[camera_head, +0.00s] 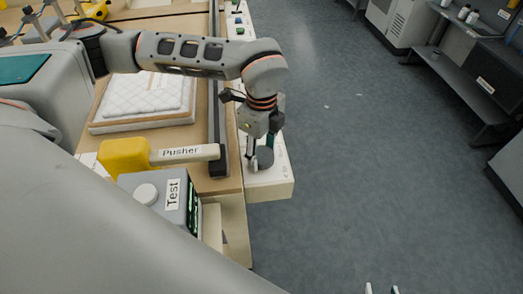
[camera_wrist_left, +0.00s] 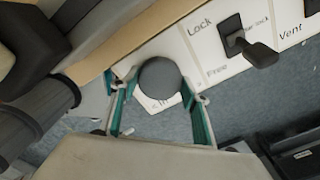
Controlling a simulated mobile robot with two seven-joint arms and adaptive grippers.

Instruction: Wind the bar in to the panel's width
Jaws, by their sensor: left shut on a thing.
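The white quilted panel (camera_head: 145,95) lies on the wooden table at the left of the head view. A long dark bar (camera_head: 216,115) runs along the table's right side, apart from the panel. My left gripper (camera_head: 260,152) is shut on a round grey knob (camera_head: 265,158) at the near end of the white control strip. In the left wrist view the grey knob (camera_wrist_left: 160,77) sits between the two green-sided fingers, and its label is mostly hidden. My right gripper (camera_head: 381,289) shows only its fingertips at the bottom edge, apart with nothing seen between them.
A yellow pusher (camera_head: 125,157) with a labelled arm and a grey Test box (camera_head: 165,198) stand at the table's near end. A black lever (camera_wrist_left: 247,45) on the Lock/Free plate is beside the knob. Open floor (camera_head: 350,150) lies to the right.

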